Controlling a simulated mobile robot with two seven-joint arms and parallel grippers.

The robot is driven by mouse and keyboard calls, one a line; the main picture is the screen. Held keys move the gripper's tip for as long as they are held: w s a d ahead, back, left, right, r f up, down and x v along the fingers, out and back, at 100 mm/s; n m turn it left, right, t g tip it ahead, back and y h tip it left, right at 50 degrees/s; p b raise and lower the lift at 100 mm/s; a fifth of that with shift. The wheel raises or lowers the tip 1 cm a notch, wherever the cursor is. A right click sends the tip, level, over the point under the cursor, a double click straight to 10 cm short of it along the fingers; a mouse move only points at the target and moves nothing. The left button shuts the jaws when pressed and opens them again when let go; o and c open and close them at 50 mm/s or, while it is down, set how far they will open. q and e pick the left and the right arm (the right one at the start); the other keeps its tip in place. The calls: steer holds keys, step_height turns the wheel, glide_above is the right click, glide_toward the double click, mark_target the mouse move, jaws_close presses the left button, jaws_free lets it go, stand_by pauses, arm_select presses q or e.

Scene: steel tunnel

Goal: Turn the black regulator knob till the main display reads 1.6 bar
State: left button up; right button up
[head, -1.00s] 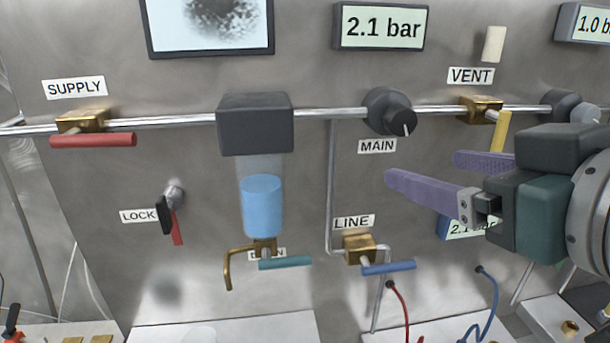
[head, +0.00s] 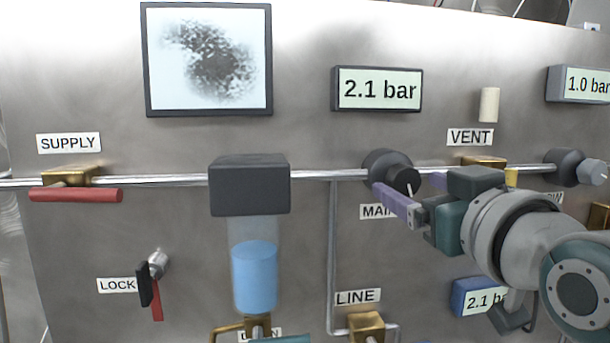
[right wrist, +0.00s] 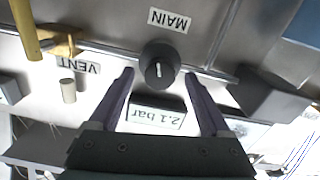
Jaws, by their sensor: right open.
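The black regulator knob (head: 405,181) sits on the pipe above the MAIN label (head: 376,211), with a white mark on its face. It also shows in the right wrist view (right wrist: 159,70), between and just beyond the fingertips. The main display (head: 378,90) above it reads 2.1 bar. My right gripper (head: 412,190) is open and empty, its purple fingers pointing at the knob from the right. In the right wrist view my gripper (right wrist: 160,78) has one finger on each side of the knob with gaps. Whether either finger touches it cannot be told.
The VENT valve (head: 484,162) and its label are close above my right gripper. A second grey knob (head: 592,173) and a 1.0 bar display (head: 584,84) are at the right. The SUPPLY valve's red handle (head: 76,195), the filter bowl (head: 254,277) and LOCK (head: 143,284) are left.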

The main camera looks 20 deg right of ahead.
steer(key=shift+w+d, duration=0.1)
steer(key=shift+w, duration=0.35)
jaws_close()
stand_by(0.4)
